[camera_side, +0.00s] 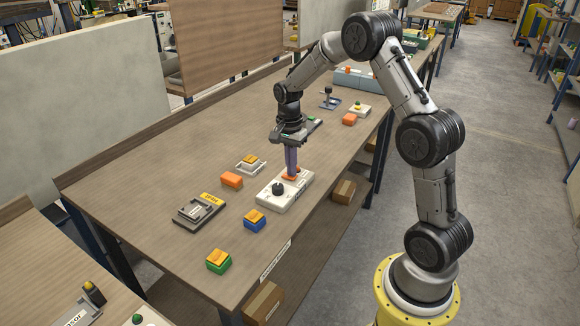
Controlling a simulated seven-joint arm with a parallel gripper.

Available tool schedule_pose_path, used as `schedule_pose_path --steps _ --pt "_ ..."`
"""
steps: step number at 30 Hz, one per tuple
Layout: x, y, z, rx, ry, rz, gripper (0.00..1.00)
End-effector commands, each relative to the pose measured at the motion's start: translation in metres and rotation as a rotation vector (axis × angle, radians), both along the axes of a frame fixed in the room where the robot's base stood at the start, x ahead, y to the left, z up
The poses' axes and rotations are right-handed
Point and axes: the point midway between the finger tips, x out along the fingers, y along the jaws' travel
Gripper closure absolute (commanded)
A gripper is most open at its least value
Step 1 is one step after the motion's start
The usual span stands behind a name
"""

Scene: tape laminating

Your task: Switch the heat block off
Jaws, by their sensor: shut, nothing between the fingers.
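A white box (270,197) with a round black knob (278,189) and an orange-red part (291,174) sits near the right edge of the bench. Lettering on its front side is too small to read. My gripper (290,170) points straight down over the box's far end, shut and empty. Its fingertips are at the orange-red part; I cannot tell if they touch it. A flat dark grey device (190,217) with a yellow label lies to the left. The labels are too small to tell which unit is the heat block.
An orange block (232,180) and a white-based yellow button (251,162) are left of the box. Blue-based (254,224) and green-based (218,264) yellow buttons stand nearer. Another orange block (349,119) and a small lever unit (328,99) are farther back. The bench's left side is clear.

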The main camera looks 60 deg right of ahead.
Motion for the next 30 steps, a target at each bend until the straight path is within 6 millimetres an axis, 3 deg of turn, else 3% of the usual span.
schedule_pose_path --steps 8,24,30 --pt "0.002 0.0 0.01 -0.001 -0.003 0.0 1.0" --pt "0.014 0.0 0.116 -0.001 -0.003 0.001 1.0" --pt "0.017 0.0 0.135 -0.001 -0.002 0.0 1.0"
